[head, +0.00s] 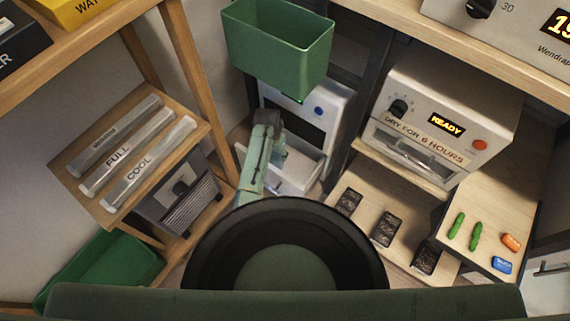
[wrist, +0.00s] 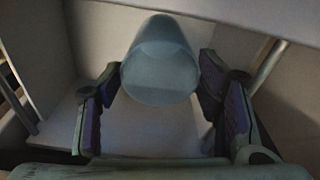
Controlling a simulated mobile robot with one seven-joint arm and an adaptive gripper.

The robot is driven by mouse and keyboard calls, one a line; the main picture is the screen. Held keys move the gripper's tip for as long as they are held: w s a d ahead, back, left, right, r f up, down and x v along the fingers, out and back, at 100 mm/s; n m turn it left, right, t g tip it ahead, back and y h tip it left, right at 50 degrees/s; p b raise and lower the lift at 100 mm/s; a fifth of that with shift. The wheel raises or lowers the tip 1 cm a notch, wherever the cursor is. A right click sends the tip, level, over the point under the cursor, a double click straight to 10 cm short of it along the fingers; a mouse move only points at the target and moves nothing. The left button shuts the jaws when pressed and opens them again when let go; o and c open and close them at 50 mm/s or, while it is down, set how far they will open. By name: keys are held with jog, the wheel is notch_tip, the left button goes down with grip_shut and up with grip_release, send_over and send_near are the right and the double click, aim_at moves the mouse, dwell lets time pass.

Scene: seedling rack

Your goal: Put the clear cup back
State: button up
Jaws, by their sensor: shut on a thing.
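The clear cup (wrist: 160,62) is a pale, see-through vessel in the middle of the wrist view. My gripper (wrist: 158,85) has one purple-padded finger on each side of the cup and is shut on it. Below and behind the cup is a pale, walled surface (wrist: 130,130). In the head view my arm reaches to the white appliance with a pulled-out white tray (head: 297,176) under the green bin. My fingers and the cup are hidden there by my own arm.
A green bin (head: 278,50) hangs just above my arm. At right stands a white oven-like box (head: 437,120) reading "READY", with dark seedling trays (head: 387,229) below it. A wooden shelf (head: 75,160) with labelled clear tubes is at left. A dark post (head: 352,110) stands right of the tray.

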notch_tip(320, 180, down, 2)
jog(key=shift+f+b, duration=0.1)
jog(key=shift+b, duration=0.45)
jog(key=d, duration=0.1)
jog(key=d+b, duration=0.1)
jog(key=d+f+b, duration=0.1)
jog(key=d, duration=0.1)
jog(key=shift+s+f, duration=0.1)
jog(key=shift+s, duration=0.15)
jog(key=shift+f, duration=0.15)
jog(key=o, duration=1.6)
